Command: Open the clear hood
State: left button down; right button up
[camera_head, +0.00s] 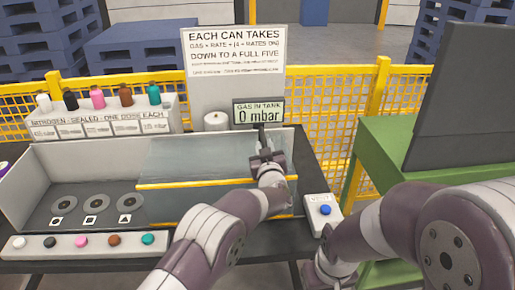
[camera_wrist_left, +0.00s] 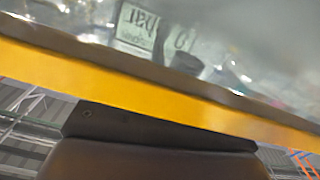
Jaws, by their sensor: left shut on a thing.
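The clear hood (camera_head: 205,157) is a see-through panel over the right part of the long bench box, with a yellow strip along its front edge. In the left wrist view the yellow strip (camera_wrist_left: 150,92) crosses close up, with the clear panel beyond it. My left gripper (camera_head: 263,146) is over the right part of the hood and is shut on the hood. The exact grip point is hidden by the gripper and wrist. A second yellow strip (camera_head: 222,210) runs lower, along the box front.
A display reading 0 mbar (camera_head: 258,112) stands just behind the gripper. A white box with a blue button (camera_head: 325,209) lies to the right. Small bottles (camera_head: 97,98) stand at the back left. Several coloured buttons (camera_head: 81,241) line the front. A green stand (camera_head: 390,150) is at right.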

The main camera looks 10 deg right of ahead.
pick_arm(q)
jog(key=shift+d, duration=0.1)
jog(key=c, duration=1.1)
grip_release()
jog(key=shift+w, duration=0.1)
jog(key=shift+o, duration=0.2)
jog(key=s+b, duration=0.1)
jog(key=s, duration=1.1)
jog(key=shift+s+a, duration=0.25)
jog(key=shift+s, duration=0.15)
